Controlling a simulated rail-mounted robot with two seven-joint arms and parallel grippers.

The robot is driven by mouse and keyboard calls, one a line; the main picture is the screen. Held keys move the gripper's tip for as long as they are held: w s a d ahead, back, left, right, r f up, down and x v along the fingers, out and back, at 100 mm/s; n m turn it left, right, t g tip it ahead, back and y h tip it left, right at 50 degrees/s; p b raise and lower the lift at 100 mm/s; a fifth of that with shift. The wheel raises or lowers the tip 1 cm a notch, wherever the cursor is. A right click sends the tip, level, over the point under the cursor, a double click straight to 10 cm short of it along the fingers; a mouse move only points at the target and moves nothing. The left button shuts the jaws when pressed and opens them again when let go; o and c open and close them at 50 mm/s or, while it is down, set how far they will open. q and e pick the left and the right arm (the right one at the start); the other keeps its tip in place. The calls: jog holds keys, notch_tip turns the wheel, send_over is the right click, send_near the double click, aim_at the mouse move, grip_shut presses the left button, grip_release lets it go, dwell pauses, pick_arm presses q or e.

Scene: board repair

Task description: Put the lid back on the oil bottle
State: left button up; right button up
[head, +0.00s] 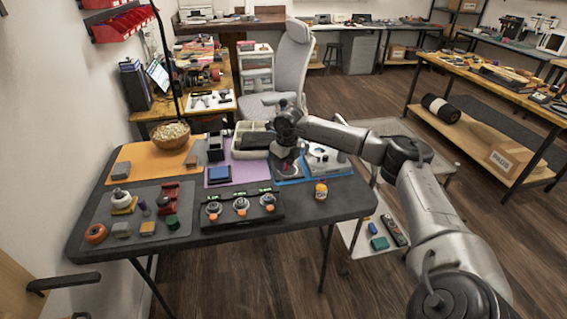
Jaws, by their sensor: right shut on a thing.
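A small bottle with a yellow-orange body and a pale band (321,190) stands upright near the right front of the dark table; I take it to be the oil bottle. My right gripper (286,163) points down over the back right of the table, behind and left of the bottle and apart from it. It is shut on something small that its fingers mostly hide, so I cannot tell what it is. I cannot make out the lid as a separate thing. My left gripper is not in view.
The dark table (330,208) carries a black unit with several round dials (241,207), a grey mat (98,212) with small parts, an orange mat (150,160) and a wooden bowl (170,134).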

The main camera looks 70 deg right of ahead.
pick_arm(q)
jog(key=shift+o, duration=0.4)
pick_arm(e)
jog(key=shift+a, duration=0.1)
jog(key=w+a+r+n+g+y+p, duration=0.1)
jog(key=w+a+n, duration=0.3)
jog(key=a+n, duration=0.8)
jog(key=w+a+r+n+y+p, duration=0.1)
jog(key=w+a+r+n+p, duration=0.15)
jog(key=a+n, duration=0.95)
pick_arm(q)
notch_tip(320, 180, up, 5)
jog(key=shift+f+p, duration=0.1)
jog(key=shift+p, duration=0.55)
pick_arm(e)
jog(key=s+a+r+n+g, duration=0.1)
jog(key=a+r+n, duration=0.2)
jog(key=a+n, duration=0.5)
jog(key=s+a+r+n+h, duration=0.1)
jog(key=a+r+n, duration=0.3)
jog(key=a+n, duration=0.4)
jog(key=a, duration=0.7)
jog(key=shift+s+g+h, duration=0.25)
jog(key=shift+g+h, duration=0.05)
jog(key=shift+g, duration=0.1)
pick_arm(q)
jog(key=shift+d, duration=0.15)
pick_arm(e)
jog(key=shift+r, duration=0.1)
